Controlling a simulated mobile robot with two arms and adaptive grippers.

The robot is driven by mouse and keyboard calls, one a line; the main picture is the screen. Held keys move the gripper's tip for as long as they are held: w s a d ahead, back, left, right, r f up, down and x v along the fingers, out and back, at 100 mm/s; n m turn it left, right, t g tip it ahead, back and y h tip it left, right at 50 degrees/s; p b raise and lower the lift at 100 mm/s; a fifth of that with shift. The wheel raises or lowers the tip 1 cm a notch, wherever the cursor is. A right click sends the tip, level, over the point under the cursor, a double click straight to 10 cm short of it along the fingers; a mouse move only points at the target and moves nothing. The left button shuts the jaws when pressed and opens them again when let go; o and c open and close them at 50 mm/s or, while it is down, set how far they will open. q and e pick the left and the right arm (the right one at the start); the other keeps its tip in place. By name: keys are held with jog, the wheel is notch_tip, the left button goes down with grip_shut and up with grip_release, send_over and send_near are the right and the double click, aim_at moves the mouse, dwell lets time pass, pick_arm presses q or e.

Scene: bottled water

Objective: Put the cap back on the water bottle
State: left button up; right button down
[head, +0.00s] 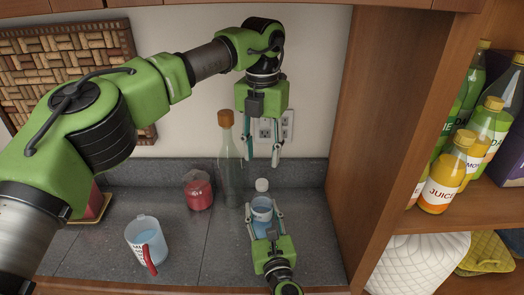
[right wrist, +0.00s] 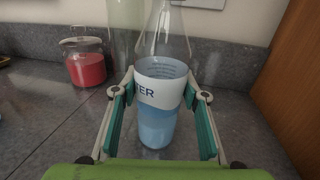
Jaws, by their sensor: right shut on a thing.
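The water bottle (head: 262,214) stands upright on the grey counter. It has a white label and blue water, and it also shows in the right wrist view (right wrist: 157,128). My right gripper (head: 264,210) is shut around its body from the near side, one finger on each side. A white cap (head: 262,185) shows at the bottle's top end in the head view; I cannot tell whether it is seated. My left gripper (head: 262,162) points down above the cap, with its fingers apart and nothing between them.
A tall glass bottle with a brown stopper (head: 229,165) and a red jar (head: 198,192) stand to the left. A measuring jug (head: 146,240) is at front left. A wooden side panel (head: 350,150) bounds the right, with juice bottles (head: 445,175) on a shelf beyond.

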aim_at(262, 182)
pick_arm(q)
jog(key=shift+f, duration=4)
grip_shut()
jog(key=shift+o, duration=0.4)
grip_release()
